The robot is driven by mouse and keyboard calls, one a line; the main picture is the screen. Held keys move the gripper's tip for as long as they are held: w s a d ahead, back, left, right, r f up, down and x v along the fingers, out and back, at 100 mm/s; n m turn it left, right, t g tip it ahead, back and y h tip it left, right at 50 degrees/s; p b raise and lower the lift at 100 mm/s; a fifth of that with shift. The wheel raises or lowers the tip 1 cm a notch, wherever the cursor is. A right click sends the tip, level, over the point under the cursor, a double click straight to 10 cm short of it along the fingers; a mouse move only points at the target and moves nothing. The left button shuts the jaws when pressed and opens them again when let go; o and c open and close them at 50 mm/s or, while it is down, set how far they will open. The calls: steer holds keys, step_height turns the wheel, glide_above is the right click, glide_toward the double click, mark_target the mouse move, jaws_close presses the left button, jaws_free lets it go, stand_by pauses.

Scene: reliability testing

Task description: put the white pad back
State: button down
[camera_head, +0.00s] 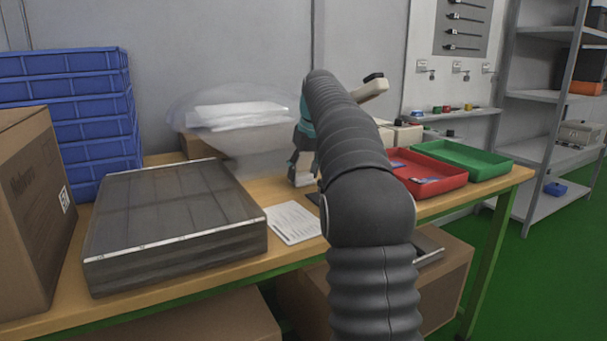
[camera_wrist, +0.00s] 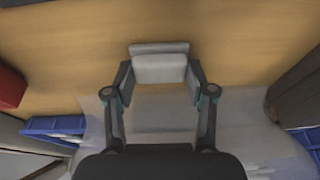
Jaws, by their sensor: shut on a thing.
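The white pad (camera_wrist: 160,66) is a small pale block with a greyer upper edge, between the fingertips of my gripper (camera_wrist: 161,80) in the wrist view. The gripper is shut on it. In the head view my gripper (camera_head: 302,168) points down over the wooden table, left of the red tray, with a small pale piece at its fingertips. My own arm hides part of the table there. I cannot tell whether the pad touches the table.
A clear bag with white sheets (camera_head: 235,115) lies behind the gripper. A grey slatted box (camera_head: 175,205), a printed sheet (camera_head: 293,222) and stacked blue crates (camera_head: 100,115) are leftward. A red tray (camera_head: 428,172) and green tray (camera_head: 463,158) are rightward.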

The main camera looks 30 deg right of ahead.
steer(key=shift+c, duration=1.9)
jaws_free()
steer(key=p+v, duration=0.4)
steer(key=v, duration=0.8)
